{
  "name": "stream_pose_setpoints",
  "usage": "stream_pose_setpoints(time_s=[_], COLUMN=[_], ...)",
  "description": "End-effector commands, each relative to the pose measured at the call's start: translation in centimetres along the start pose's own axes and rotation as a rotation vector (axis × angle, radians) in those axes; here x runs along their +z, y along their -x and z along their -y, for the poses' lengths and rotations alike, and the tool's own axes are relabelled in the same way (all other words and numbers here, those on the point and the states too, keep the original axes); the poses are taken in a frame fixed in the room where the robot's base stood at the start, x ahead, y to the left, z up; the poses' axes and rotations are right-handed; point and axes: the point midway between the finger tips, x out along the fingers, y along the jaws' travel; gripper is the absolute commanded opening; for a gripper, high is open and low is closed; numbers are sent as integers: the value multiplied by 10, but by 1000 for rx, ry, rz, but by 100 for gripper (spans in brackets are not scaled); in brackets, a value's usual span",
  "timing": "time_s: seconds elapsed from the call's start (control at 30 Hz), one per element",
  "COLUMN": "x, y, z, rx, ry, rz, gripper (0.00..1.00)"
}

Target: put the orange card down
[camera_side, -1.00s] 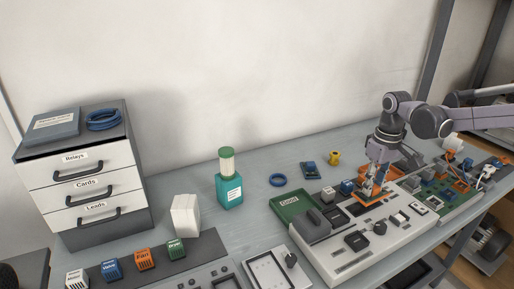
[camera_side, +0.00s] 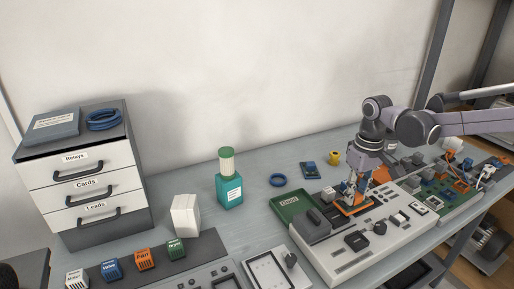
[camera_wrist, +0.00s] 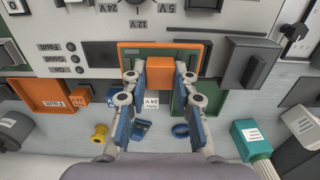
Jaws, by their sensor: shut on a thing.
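My gripper (camera_wrist: 160,72) is shut on the orange card (camera_wrist: 190,52), with its fingertips on either side of the card's orange grip block. The card has an orange edge and a green face, and lies across in front of the fingers in the wrist view. In the side view my gripper (camera_side: 350,203) and the orange card (camera_side: 354,211) are over the light grey test unit (camera_side: 335,252), just right of the green tray (camera_side: 285,203). I cannot tell whether the card touches the unit. The fingers hide part of it.
An orange tray (camera_wrist: 45,92) is to the left in the wrist view. A black raised block (camera_wrist: 258,68) stands right of the card. A yellow spool (camera_side: 333,158), blue ring (camera_side: 278,180) and teal bottle (camera_side: 229,190) are behind the unit.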

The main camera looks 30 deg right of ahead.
Motion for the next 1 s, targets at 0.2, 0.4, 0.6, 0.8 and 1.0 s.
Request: stream_pose_setpoints(time_s=[0.2, 0.4, 0.6, 0.8, 1.0], x=[-27, -73, -100, -108, -120], y=[7, 18, 24, 25, 17], z=[-28, -99, -172, -215, -214], rx=[0, 0, 0, 0, 0], ry=[-6, -10, -7, -2, 4], rz=[0, 0, 0, 0, 0], gripper=[0, 0, 0, 0, 0])
